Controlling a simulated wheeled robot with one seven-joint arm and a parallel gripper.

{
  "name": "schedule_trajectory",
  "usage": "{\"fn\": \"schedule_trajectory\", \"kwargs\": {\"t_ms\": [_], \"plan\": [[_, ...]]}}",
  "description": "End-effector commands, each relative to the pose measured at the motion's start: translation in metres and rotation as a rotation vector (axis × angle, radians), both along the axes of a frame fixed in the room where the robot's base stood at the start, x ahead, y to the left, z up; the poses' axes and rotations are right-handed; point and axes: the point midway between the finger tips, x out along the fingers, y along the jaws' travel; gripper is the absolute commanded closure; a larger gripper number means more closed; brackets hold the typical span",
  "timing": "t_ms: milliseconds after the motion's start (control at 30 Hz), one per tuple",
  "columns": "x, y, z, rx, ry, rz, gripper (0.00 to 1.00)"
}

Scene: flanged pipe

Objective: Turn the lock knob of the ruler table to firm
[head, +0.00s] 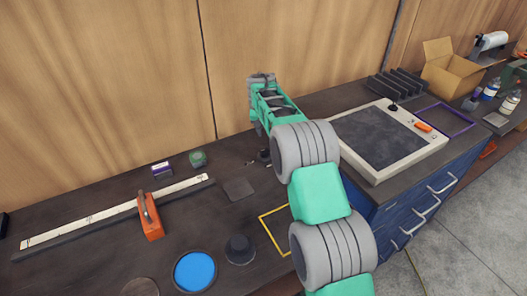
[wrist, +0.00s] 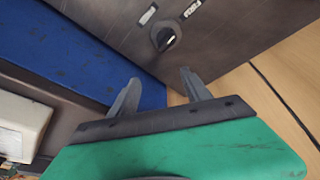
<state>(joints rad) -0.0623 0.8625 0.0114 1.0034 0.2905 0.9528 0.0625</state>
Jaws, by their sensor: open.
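In the wrist view the lock knob (wrist: 164,38) is a small dark round knob with a paler edge on a dark, scuffed surface. Two white labels sit beside it; the right label (wrist: 193,8) seems to read FIRM, and the left label (wrist: 148,14) is too small to read. I cannot tell which label the knob points to. My gripper (wrist: 159,88) is open and empty, its two fingertips apart from the knob, which lies beyond them.
An orange block (head: 151,229) with a handle sits against the ruler. A blue disc (head: 195,271), a dark round knob-like piece (head: 240,250) and a yellow square outline (head: 268,232) are nearby. A pale-framed panel (head: 378,138) stands right of my arm. The wooden wall (head: 110,80) is behind.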

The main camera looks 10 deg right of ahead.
Motion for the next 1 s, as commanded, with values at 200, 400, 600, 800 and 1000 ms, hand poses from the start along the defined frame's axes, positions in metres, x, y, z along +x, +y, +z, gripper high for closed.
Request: {"fn": "schedule_trajectory", "kwargs": {"t_ms": [200, 400, 600, 800, 1000], "plan": [[-0.033, -0.003, -0.003, 0.059, -0.041, 0.597, 0.44], [-0.040, 0.005, -0.006, 0.075, -0.061, 0.713, 0.44], [-0.026, 0.011, -0.040, 0.076, -0.058, 0.711, 0.44], [-0.016, 0.015, -0.065, 0.074, -0.061, 0.708, 0.44], [-0.015, 0.016, -0.070, 0.074, -0.062, 0.709, 0.44]]}}
